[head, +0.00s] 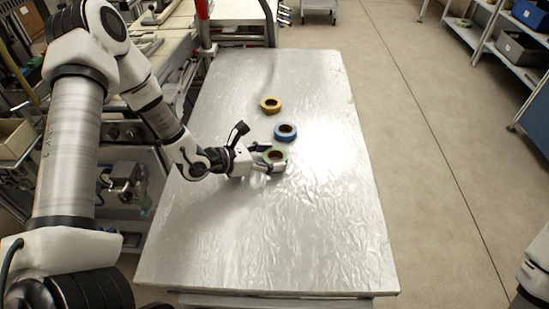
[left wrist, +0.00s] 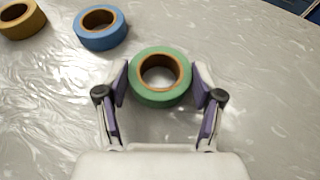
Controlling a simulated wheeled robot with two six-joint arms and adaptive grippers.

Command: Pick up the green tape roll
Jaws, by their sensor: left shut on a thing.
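The green tape roll (head: 275,154) lies on the silver-covered table. It also shows in the left wrist view (left wrist: 134,88), between the two finger pads. My left gripper (head: 269,159) reaches in from the left and is shut on the roll, one finger on each side of it. In the left wrist view the same gripper (left wrist: 161,88) has its purple pads against the roll's outer sides. I cannot tell whether the roll is lifted off the table. My right gripper is not in view; only a piece of what seems to be my right arm shows at the right edge of the head view.
A blue tape roll (head: 285,131) lies just beyond the green one, and a yellow tape roll (head: 271,105) lies farther back. The table (head: 290,245) is bare in front and to the right. Shelves (head: 497,50) stand far right across open floor.

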